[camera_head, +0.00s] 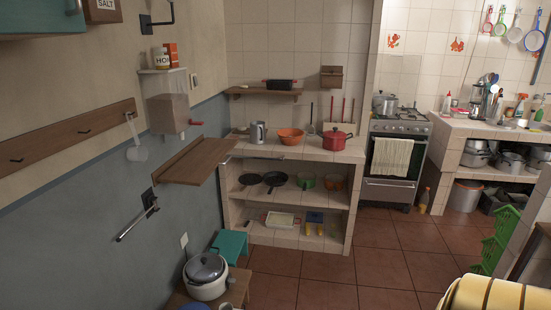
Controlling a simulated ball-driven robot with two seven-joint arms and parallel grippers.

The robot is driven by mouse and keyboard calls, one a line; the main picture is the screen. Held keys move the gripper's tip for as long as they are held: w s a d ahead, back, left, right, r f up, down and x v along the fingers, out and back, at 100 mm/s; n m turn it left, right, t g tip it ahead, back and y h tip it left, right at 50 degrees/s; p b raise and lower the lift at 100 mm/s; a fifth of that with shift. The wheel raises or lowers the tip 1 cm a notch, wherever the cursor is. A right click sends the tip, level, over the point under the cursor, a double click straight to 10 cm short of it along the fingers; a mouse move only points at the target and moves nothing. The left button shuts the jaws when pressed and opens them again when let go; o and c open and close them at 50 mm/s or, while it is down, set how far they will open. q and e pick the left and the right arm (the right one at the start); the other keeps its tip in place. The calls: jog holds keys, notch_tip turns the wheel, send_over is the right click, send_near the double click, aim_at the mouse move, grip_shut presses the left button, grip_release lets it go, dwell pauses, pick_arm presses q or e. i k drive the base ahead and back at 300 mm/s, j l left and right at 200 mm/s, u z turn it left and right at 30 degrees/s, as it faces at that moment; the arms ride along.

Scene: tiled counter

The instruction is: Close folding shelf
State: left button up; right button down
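The folding shelf (195,160) is a brown wooden board on the left wall. It stands out from the wall roughly level, like a raised flap. Below it, a dark bracket with a metal bar (137,222) sticks out from the wall; whether it belongs to the shelf I cannot tell. Neither of my grippers shows in the head view, and nothing is seen touching the shelf.
A wall dispenser (167,101) hangs above the shelf. A white pot (205,277) stands on a low wooden stool below, beside a teal stool (230,245). The tiled counter (300,152) is behind. The tiled floor (330,270) is clear in the middle.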

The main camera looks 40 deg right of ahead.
aim_at(194, 170)
jog(key=z, duration=1.1)
jog(key=u, duration=0.5)
jog(key=i+l+u, duration=0.2)
jog(key=u, duration=0.15)
jog(key=i+l+u, duration=0.1)
jog(key=l+u, duration=0.3)
jog(key=i+l+u, duration=0.15)
jog(key=u, duration=0.2)
jog(key=k+l, duration=0.05)
jog(key=l, duration=0.05)
